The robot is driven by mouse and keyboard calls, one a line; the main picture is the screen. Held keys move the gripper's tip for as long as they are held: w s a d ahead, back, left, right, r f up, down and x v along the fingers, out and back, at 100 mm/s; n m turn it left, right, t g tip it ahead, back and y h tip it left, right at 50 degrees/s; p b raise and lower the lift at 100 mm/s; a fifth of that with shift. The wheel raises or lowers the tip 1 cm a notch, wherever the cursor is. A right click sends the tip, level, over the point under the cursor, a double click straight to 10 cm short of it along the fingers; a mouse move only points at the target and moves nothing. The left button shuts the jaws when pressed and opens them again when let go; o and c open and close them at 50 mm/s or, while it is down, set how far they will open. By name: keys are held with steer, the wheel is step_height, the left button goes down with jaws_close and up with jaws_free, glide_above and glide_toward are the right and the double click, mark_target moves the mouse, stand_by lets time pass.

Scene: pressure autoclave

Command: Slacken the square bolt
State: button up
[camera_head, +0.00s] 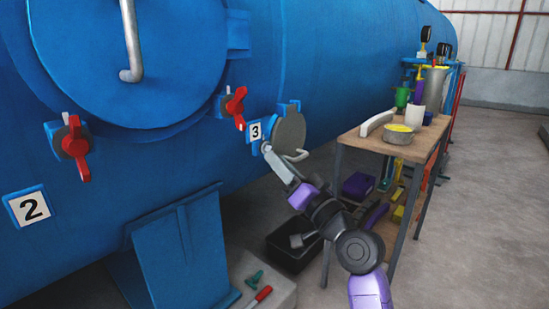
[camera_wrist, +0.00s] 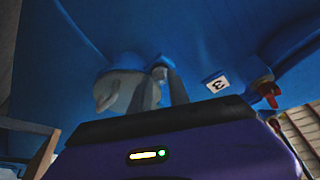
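The blue pressure vessel carries a number 3 plate (camera_head: 255,131), which also shows in the wrist view (camera_wrist: 217,84). Beside it is a round grey disc with a light handle (camera_head: 289,133), seen in the wrist view as a pale round shape (camera_wrist: 118,92). My gripper (camera_head: 268,152) reaches up to the fitting just below the plate. In the wrist view its two fingers (camera_wrist: 166,82) stand a little apart, with a small bluish block (camera_wrist: 160,72), perhaps the square bolt, at their tips. I cannot tell whether the fingers touch it. The head view hides the bolt behind my gripper.
Red-handled clamps (camera_head: 236,107) (camera_head: 75,147) sit on the vessel's rim. A blue support leg (camera_head: 180,250) stands below. Floor at far right is clear.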

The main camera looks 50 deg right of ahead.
steer(key=v, duration=0.5)
steer(key=shift+s+f, duration=0.15)
steer(key=shift+s, duration=0.2)
